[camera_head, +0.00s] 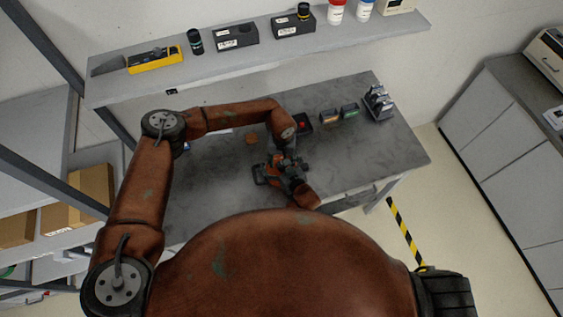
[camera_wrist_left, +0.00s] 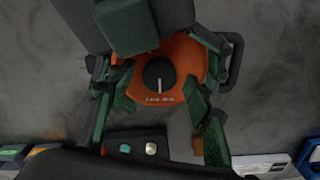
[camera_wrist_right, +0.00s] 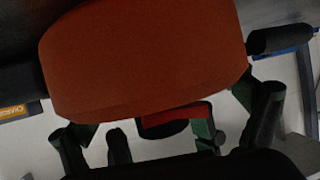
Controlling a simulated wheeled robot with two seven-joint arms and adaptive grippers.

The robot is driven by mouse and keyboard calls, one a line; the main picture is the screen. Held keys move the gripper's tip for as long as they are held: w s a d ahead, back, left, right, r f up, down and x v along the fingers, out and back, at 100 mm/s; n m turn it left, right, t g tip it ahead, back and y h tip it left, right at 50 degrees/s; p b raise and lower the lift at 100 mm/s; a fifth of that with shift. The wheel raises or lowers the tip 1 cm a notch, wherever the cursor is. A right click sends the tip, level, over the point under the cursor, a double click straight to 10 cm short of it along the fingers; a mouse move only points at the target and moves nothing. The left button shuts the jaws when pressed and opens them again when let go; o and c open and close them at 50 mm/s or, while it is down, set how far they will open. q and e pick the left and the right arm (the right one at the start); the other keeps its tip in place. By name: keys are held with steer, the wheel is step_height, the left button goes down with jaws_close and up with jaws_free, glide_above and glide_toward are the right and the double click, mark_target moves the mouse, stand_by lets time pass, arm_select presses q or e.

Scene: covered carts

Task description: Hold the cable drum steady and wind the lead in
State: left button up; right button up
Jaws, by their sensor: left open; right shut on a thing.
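The cable drum (camera_head: 276,161) sits on the grey bench, orange with dark parts. In the left wrist view its orange face (camera_wrist_left: 186,62) carries a black round knob with a pale mark. A black loop-shaped bar stands at its right there. My left gripper (camera_wrist_left: 160,98) is open, its green-padded fingers on either side of the orange face. My right gripper (camera_wrist_right: 150,135) is shut on a part of the drum at the near side; the held part is mostly hidden. The lead cannot be made out.
A black box with a red button (camera_head: 302,123), orange and green-topped items (camera_head: 349,110) and a metal device (camera_head: 378,103) stand on the bench (camera_head: 215,175) behind and right. A shelf (camera_head: 240,60) with boxes and bottles runs above. The bench's left part is mostly clear.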

mark_target(282, 164)
arm_select(q)
step_height(282, 164, up, 12)
arm_select(e)
steer(key=shift+s+d+f, duration=0.1)
steer(key=shift+f, duration=0.15)
stand_by(0.4)
steer(key=o, duration=1.3)
steer(key=shift+o, duration=0.5)
steer(key=shift+r, duration=0.1)
